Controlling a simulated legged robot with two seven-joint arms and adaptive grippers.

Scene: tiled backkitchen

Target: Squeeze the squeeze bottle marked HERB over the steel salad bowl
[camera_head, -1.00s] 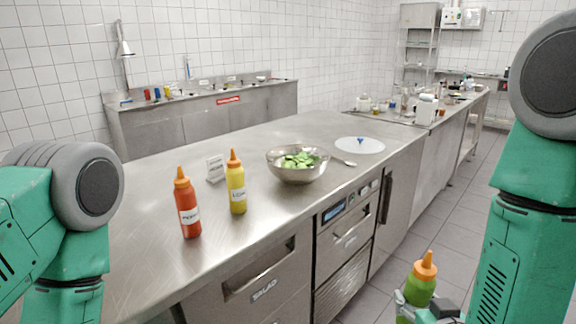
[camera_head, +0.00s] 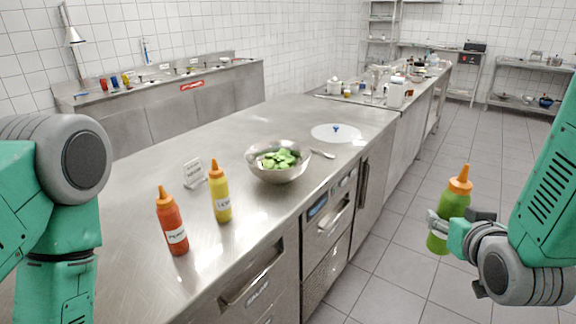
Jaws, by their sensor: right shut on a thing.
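A green squeeze bottle (camera_head: 452,206) with an orange cap is held upright in my right gripper (camera_head: 450,226), which is shut around it. Its label is hidden by the gripper. The bottle is out over the floor, to the right of the counter and apart from it. The steel salad bowl (camera_head: 261,171) stands on the counter with green pieces in it, well to the left of the gripper. My left arm shows at the left edge, but its gripper is outside the view.
A red bottle (camera_head: 171,222) and a yellow bottle (camera_head: 220,194) stand on the counter (camera_head: 130,200) left of the bowl, near a small sign (camera_head: 193,174). A white disc (camera_head: 336,133) and a spoon (camera_head: 322,153) lie right of the bowl. The tiled floor aisle is clear.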

